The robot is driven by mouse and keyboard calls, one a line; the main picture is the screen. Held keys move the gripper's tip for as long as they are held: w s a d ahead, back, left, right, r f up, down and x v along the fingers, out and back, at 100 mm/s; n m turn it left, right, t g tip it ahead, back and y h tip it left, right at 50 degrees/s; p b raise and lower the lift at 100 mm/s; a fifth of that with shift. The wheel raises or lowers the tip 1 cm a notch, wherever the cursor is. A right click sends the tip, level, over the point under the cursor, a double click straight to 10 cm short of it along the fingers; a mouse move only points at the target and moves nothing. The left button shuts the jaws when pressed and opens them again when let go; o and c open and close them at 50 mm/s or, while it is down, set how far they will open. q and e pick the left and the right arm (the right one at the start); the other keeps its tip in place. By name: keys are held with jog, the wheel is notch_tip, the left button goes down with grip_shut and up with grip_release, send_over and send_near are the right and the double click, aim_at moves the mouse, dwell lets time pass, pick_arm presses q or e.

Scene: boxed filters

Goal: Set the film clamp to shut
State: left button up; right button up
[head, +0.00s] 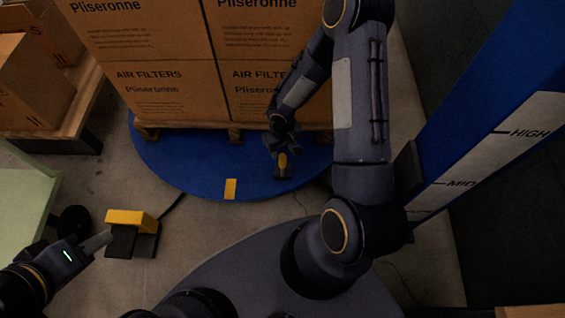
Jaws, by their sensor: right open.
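A small dark fitting with a yellow lever, which looks like the film clamp (283,172), sits on the blue turntable (200,181) in front of the stacked boxes. Its yellow part stands up; whether it is open or shut is too small to tell. My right gripper (281,152) is open, just above and behind the clamp, close to its yellow part. Whether they touch cannot be seen. My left gripper (100,241) is at the lower left, apart from the clamp; its jaw gap does not show clearly.
Boxes of air filters (165,90) stand on a pallet on the turntable. A yellow and black pedal unit (131,219) with a cable lies on the floor beside my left gripper. A blue column (465,110) with height marks stands at right. A pale green table (25,205) is at left.

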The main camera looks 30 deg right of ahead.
aim_at(282, 159)
notch_tip(282, 159, down, 6)
jog(key=shift+f+b, duration=0.25)
jog(key=shift+b, duration=1)
grip_shut()
